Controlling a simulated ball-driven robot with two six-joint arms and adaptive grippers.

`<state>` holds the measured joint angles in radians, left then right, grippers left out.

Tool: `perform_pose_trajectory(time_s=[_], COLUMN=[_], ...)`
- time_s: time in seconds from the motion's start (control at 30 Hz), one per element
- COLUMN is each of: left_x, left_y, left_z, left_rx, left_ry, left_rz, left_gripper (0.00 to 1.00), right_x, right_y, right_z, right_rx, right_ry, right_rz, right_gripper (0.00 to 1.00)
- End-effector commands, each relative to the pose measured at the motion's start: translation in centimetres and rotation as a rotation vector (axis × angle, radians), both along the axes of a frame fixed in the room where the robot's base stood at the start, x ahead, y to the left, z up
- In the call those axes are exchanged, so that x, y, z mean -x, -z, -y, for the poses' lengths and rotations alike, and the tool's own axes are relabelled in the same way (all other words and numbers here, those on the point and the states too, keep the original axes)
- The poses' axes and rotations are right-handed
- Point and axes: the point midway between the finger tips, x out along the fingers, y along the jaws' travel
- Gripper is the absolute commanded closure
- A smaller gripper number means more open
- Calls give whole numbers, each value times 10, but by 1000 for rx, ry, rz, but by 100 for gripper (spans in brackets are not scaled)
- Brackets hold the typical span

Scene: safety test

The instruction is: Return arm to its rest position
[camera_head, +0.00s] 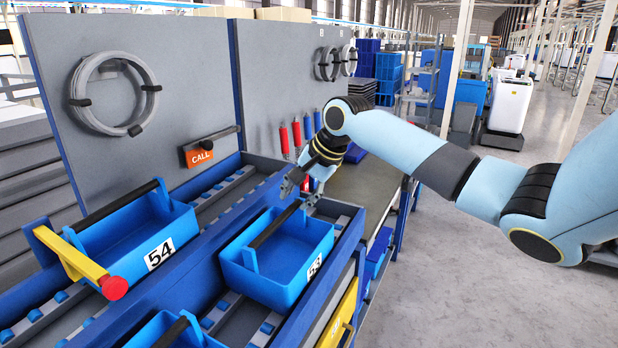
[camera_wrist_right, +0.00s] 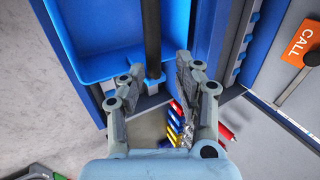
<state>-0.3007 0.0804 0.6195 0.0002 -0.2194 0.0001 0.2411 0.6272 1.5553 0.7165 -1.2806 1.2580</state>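My right arm reaches in from the right in the head view. Its gripper (camera_head: 302,191) points down with its fingers apart, beside the far end of the blue bin labelled 53 (camera_head: 262,282). In the right wrist view the two fingers (camera_wrist_right: 160,68) stand open with nothing held between them. The bin's black handle bar (camera_wrist_right: 152,38) ends just beyond the gap, and I cannot tell whether a finger touches it. My left arm and gripper are not in view.
Bin 54 (camera_head: 128,241) sits on the roller rack to the left, with a yellow lever (camera_head: 68,254) beside it. A grey pegboard (camera_head: 145,60) with an orange CALL sign (camera_head: 200,155) stands behind. Red tools (camera_head: 284,141) hang near my wrist. Open floor (camera_head: 470,290) lies to the right.

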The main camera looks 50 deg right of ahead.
Motion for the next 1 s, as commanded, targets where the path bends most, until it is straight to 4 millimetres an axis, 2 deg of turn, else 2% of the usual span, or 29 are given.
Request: perform_pose_trajectory(time_s=[0.1,0.3,0.43,0.67,0.77,0.83,0.93,1.0], left_x=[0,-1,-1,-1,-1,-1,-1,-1], left_y=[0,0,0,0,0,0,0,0], left_z=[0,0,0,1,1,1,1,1], left_rx=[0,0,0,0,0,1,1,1], left_ry=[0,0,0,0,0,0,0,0], left_rz=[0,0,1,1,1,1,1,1], left_gripper=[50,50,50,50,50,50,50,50], right_x=[15,33,39,41,43,51,77,106], right_y=[-25,-57,-68,-71,-67,-54,-21,5], right_z=[4,7,7,6,3,-8,-42,-74], right_rx=[9,7,4,0,7,34,117,200], right_ry=[-3,-1,0,0,-16,-69,-235,-399], right_rz=[-1,0,-1,-1,-4,-14,-36,-48], right_gripper=[67,67,67,67,67,67,67,67])
